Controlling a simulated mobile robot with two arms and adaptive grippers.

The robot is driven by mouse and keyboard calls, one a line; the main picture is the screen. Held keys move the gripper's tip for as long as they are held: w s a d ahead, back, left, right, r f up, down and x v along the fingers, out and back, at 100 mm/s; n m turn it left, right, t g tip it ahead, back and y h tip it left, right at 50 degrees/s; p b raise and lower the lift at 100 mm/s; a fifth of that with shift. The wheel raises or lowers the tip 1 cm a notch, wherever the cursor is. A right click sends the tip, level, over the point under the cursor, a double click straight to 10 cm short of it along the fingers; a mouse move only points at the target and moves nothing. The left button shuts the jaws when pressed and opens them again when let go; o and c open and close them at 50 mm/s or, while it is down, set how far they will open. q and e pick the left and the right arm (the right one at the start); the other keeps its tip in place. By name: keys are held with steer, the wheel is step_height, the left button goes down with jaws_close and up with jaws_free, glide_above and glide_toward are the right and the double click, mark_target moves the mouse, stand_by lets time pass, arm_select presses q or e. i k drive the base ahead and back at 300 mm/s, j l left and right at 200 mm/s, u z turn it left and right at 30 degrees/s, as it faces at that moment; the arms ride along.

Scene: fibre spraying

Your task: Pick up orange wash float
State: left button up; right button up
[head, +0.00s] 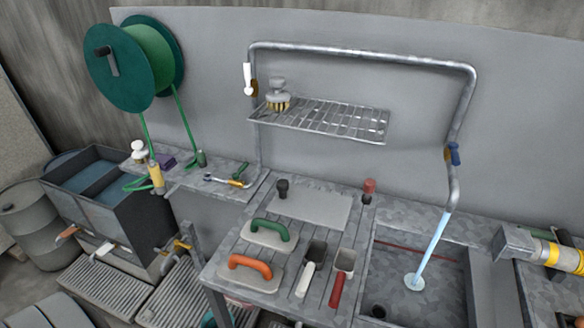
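The orange wash float lies on the slatted metal drainboard left of the sink. Its orange arched handle (250,266) faces up, and its pale flat plate (262,278) rests on the slats near the front edge. A similar float with a green handle (270,229) lies just behind it. Nothing covers the orange float. I see neither my left nor my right gripper in the head view.
Two small cups with a white handle (305,279) and a red handle (336,290) stand right of the floats. Water (432,246) runs into the sink (400,270). A wire shelf (335,118) with a brush (278,95) hangs above. A green hose reel (120,65) is upper left.

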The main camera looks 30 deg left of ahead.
mark_target(242, 271)
steer(key=k+j, duration=0.1)
steer(key=j, duration=0.3)
steer(key=k+j+u, duration=0.1)
steer(key=j, duration=0.25)
steer(key=k+j, duration=0.1)
steer(key=j, duration=0.3)
steer(key=k+j+u, duration=0.1)
steer(key=j, duration=0.3)
